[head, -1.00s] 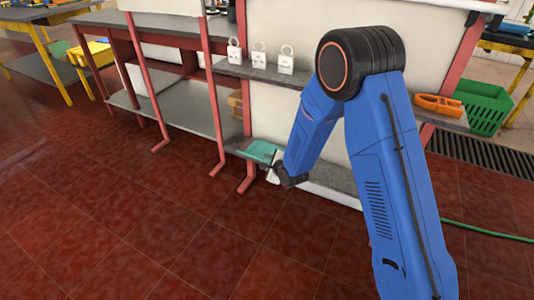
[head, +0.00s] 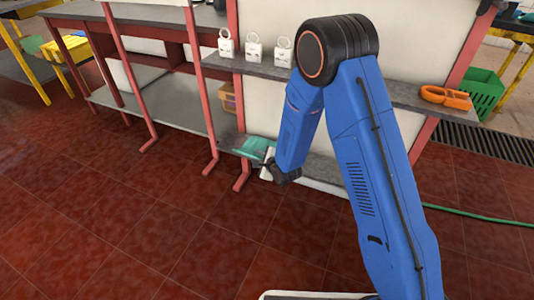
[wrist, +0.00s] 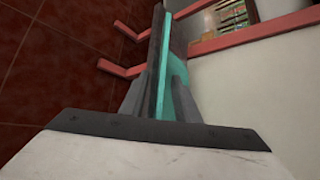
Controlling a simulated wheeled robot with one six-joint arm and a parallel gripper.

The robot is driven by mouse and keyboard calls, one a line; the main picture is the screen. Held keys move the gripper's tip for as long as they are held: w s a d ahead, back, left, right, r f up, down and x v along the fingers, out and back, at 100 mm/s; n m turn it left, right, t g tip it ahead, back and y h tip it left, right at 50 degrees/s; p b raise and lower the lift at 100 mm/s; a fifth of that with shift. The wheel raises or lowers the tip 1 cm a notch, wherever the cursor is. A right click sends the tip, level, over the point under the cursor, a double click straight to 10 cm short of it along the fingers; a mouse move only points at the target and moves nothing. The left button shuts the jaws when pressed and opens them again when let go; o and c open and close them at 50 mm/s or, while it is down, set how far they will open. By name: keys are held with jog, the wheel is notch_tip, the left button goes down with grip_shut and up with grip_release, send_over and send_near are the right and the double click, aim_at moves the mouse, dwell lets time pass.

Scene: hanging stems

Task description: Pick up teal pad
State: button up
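The teal pad (head: 255,148) lies flat on the low grey shelf, near its left end, in the head view. In the wrist view the pad (wrist: 164,85) appears nearly edge-on as a teal strip running away from my gripper, along the dark shelf edge. My gripper (head: 269,170) is at the front of the shelf, right by the pad's near side. In the wrist view the grey fingers of my gripper (wrist: 160,85) stand apart, one on each side of the pad's near edge. A firm grip is not visible. My arm hides the shelf to the right.
The low grey shelf (head: 228,142) has red posts at its left. Above it, another shelf (head: 222,65) bears white padlock-like blocks (head: 254,49) and an orange clamp-like part (head: 446,96). A green crate (head: 485,95) stands right. The red tiled floor in front is clear.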

grip_shut()
jog(key=shift+r, duration=0.1)
